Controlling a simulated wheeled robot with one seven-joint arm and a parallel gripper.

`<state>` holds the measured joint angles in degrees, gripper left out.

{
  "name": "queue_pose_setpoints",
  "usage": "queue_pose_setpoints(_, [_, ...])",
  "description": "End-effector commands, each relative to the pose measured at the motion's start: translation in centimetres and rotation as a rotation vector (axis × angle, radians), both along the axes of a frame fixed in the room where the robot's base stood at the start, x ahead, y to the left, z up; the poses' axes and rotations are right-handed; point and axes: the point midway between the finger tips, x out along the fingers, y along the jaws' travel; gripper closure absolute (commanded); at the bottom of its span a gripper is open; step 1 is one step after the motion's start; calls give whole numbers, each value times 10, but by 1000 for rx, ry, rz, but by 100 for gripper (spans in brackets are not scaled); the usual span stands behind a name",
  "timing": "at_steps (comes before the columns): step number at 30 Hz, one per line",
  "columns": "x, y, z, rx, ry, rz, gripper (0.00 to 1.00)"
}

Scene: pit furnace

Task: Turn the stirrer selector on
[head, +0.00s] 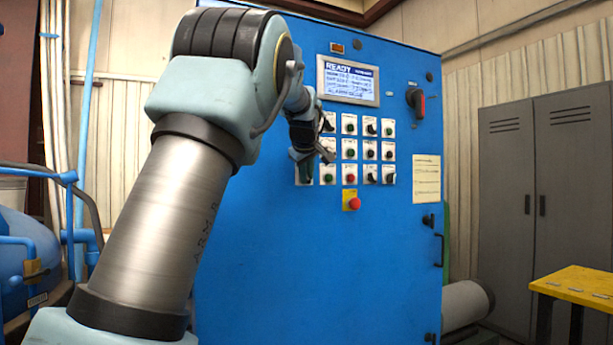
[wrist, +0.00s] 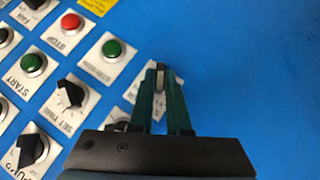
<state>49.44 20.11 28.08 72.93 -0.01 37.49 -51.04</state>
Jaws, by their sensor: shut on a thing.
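My gripper (wrist: 161,82) is shut on a selector knob (wrist: 160,77) on the blue panel, with one dark green finger on each side of it. The knob's white label plate (wrist: 132,89) is mostly covered by the fingers, so I cannot read its name or the knob's setting for sure. In the head view my gripper (head: 305,168) is at the lower left corner of the control grid, and my wrist hides the knob.
Close by are a green button (wrist: 113,48), a red STOP button (wrist: 70,22) and a black selector (wrist: 70,94). The blue cabinet (head: 270,270) also carries a lit READY display (head: 348,80) and a red emergency button (head: 354,203). A yellow table (head: 580,288) stands at right.

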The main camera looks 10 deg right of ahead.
Motion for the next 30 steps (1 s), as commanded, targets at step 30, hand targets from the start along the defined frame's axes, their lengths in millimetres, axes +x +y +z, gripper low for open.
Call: queue_pose_setpoints(30, [1,-7,8,495,98,0,100])
